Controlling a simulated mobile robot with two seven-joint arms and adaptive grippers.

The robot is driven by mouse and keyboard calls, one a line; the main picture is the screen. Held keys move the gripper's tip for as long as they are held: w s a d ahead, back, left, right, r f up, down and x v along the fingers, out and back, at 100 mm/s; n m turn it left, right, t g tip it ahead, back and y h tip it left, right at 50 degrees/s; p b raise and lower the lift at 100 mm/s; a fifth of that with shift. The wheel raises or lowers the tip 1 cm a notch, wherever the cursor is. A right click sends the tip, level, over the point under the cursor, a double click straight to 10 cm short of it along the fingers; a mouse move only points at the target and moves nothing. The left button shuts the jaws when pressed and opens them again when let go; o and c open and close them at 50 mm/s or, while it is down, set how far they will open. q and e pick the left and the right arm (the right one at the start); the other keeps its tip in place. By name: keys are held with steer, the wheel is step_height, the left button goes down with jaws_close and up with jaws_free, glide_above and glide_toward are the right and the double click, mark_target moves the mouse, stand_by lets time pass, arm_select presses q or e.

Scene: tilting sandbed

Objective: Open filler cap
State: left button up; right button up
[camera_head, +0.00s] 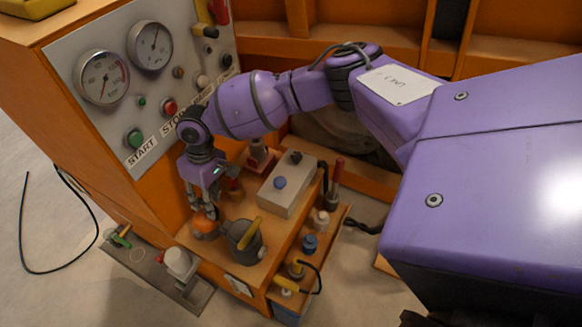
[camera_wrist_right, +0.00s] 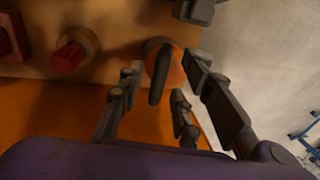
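A round orange cap (camera_head: 205,226), which looks like the filler cap, sits on the orange machine deck below the gauge panel. In the right wrist view the cap (camera_wrist_right: 174,72) carries a dark upright handle (camera_wrist_right: 160,76). My right gripper (camera_head: 204,208) points down just above and around the cap, partly covering it in the head view. In the right wrist view its fingers (camera_wrist_right: 162,92) are spread, with the handle between them. I cannot tell whether any finger touches the cap. My left gripper is not in view.
A dark grey pot with a yellow lever (camera_head: 247,238) stands close to the right of the cap. A grey box with a blue knob (camera_head: 288,187) is behind it. The panel with gauges (camera_head: 103,78) and buttons rises at the left. A red knob (camera_wrist_right: 70,55) is near the cap.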

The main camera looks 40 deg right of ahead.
steer(key=shift+s+f, duration=0.1)
steer(key=shift+f, duration=0.1)
steer(key=c, duration=0.8)
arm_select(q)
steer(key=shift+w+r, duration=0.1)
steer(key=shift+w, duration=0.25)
arm_select(e)
jaws_close()
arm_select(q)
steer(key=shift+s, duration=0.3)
arm_select(e)
steer(key=shift+r, duration=0.1)
